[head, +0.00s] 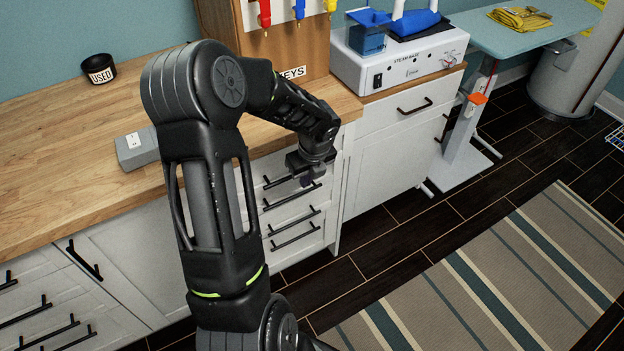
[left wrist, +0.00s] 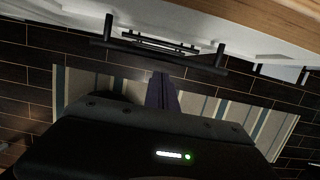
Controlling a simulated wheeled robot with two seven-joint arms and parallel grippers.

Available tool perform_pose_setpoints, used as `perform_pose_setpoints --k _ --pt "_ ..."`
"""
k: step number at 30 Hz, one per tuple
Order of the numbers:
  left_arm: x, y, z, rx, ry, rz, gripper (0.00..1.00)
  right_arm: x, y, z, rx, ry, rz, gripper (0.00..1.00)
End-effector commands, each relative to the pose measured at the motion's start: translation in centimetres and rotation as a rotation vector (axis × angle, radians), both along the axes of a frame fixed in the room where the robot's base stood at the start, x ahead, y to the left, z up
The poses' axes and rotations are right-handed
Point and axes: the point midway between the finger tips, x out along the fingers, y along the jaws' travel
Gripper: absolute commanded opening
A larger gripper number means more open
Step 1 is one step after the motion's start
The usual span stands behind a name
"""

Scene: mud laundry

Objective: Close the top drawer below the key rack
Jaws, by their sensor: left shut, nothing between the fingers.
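The key rack (head: 285,45) is a wooden board with coloured keys and a KEYS label, standing on the wooden counter. Below it is a white stack of drawers with black bar handles. The top drawer's handle (head: 280,181) is partly covered by my left gripper (head: 306,181), which is at the drawer fronts. In the left wrist view the gripper's dark fingers (left wrist: 162,82) are together and empty, pointing toward a black bar handle (left wrist: 165,56). I cannot tell whether they touch it, nor how far the top drawer stands out. My right gripper is not in view.
A steam machine (head: 395,55) stands on the white cabinet to the right. A grey outlet box (head: 137,148) and a black USED cup (head: 98,70) are on the counter. A striped rug (head: 490,270) lies on the dark floor, which is clear in front of the drawers.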

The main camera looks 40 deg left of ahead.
Motion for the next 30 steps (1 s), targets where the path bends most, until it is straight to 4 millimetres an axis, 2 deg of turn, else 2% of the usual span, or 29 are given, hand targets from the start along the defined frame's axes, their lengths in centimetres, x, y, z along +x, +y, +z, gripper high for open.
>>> perform_pose_setpoints --k 4,16,24,30 --pt "0.3 1.0 0.3 -0.002 0.001 0.001 0.00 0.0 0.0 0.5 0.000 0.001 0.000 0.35" --pt "0.4 1.3 0.3 -0.001 0.000 0.001 0.00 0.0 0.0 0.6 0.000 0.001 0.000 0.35" --pt "1.5 5.1 0.6 -0.001 0.002 0.002 0.00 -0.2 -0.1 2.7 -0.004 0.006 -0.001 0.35" --pt "1.7 5.9 0.4 0.005 -0.002 0.001 0.00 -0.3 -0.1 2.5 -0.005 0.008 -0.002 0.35"
